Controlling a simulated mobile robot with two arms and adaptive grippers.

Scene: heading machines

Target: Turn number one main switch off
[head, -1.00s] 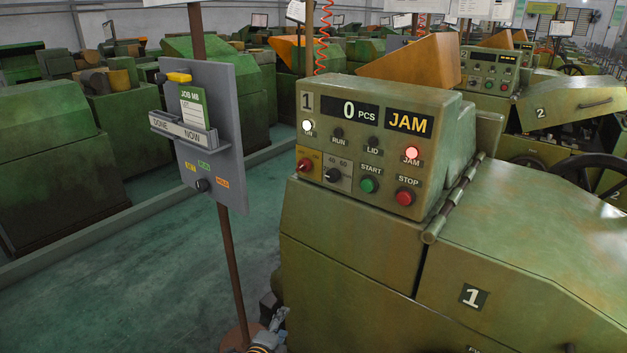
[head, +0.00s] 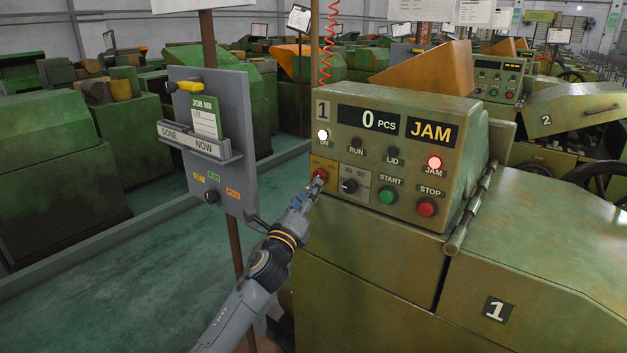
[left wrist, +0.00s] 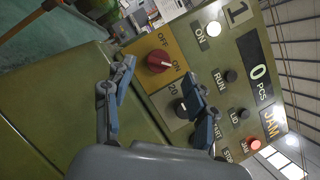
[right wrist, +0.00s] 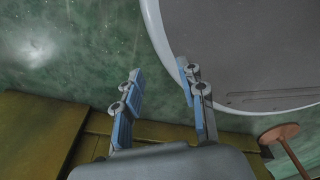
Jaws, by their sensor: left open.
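Machine number one's main switch (head: 320,173) is a red knob on a yellow plate at the panel's lower left; my left fingers partly cover it in the head view. The left wrist view shows the knob (left wrist: 159,62) with OFF and ON labels beside it. My left gripper (head: 314,187) is open in front of the switch; in the left wrist view its fingers (left wrist: 158,80) stand spread apart, with the knob beyond the gap. Contact cannot be told. The white ON lamp (head: 323,135) is lit. My right gripper (right wrist: 162,72) is open and empty over the floor.
The panel has a black knob (head: 349,186), green START button (head: 387,196) and red STOP button (head: 426,208) close to the switch. The JAM lamp (head: 434,162) glows red. A grey job board (head: 240,150) on a post stands left of the machine.

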